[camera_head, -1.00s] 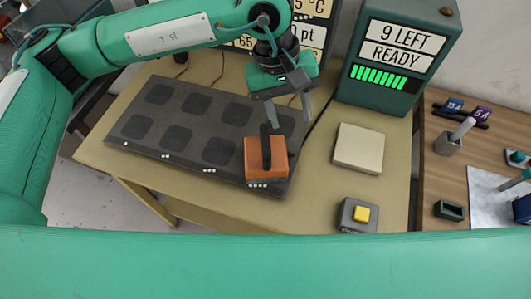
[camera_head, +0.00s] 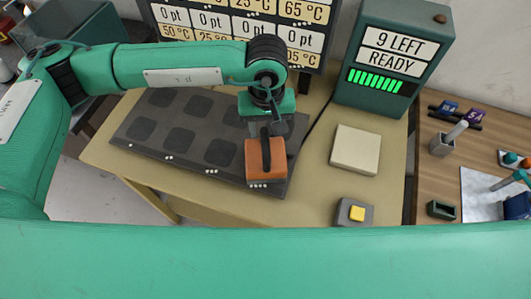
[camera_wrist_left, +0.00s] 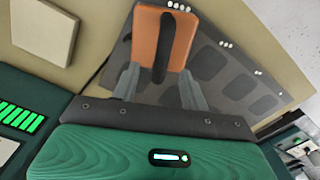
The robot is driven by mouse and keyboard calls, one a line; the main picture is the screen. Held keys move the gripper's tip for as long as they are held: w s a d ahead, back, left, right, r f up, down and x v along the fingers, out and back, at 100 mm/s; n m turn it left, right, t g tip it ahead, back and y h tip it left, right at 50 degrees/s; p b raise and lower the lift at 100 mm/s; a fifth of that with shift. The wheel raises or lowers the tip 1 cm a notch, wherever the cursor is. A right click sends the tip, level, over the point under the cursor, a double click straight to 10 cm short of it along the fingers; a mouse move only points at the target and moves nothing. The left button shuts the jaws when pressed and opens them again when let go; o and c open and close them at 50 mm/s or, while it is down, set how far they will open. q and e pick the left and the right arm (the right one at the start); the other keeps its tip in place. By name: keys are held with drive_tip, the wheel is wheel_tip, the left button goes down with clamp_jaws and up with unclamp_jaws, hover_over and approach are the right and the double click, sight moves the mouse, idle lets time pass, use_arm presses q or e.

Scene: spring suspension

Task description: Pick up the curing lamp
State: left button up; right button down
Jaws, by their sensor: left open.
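The curing lamp appears to be the orange block (camera_head: 266,164) with a black handle on top, standing at the front right corner of the dark pad panel (camera_head: 222,128). It also shows in the left wrist view (camera_wrist_left: 178,38). My left gripper (camera_head: 268,130) is just above and behind the lamp in the head view, pointing down. In the left wrist view its two fingers (camera_wrist_left: 160,80) are apart, one on each side of the near end of the handle, with nothing held. I cannot tell how far above the block the fingertips are. My right gripper is not in view.
A green display box (camera_head: 386,62) reads "9 LEFT READY". A cream square block (camera_head: 355,149) and a yellow button on a grey base (camera_head: 354,213) stand right of the lamp. A wooden table (camera_head: 436,180) with small items is farther right. A sign board (camera_head: 205,22) stands behind.

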sight(265, 141)
use_arm(q)
drive_tip(key=f, duration=0.1)
drive_tip(key=f+p, duration=0.2)
drive_tip(key=shift+s+a+f, duration=0.15)
drive_tip(key=shift+s+f, duration=0.1)
drive_tip(key=shift+f, duration=0.1)
drive_tip(key=shift+f+p, duration=0.3)
drive_tip(key=shift+f, duration=0.1)
drive_tip(key=shift+c, duration=0.3)
clamp_jaws()
drive_tip(key=shift+w+r, duration=0.1)
idle(0.5)
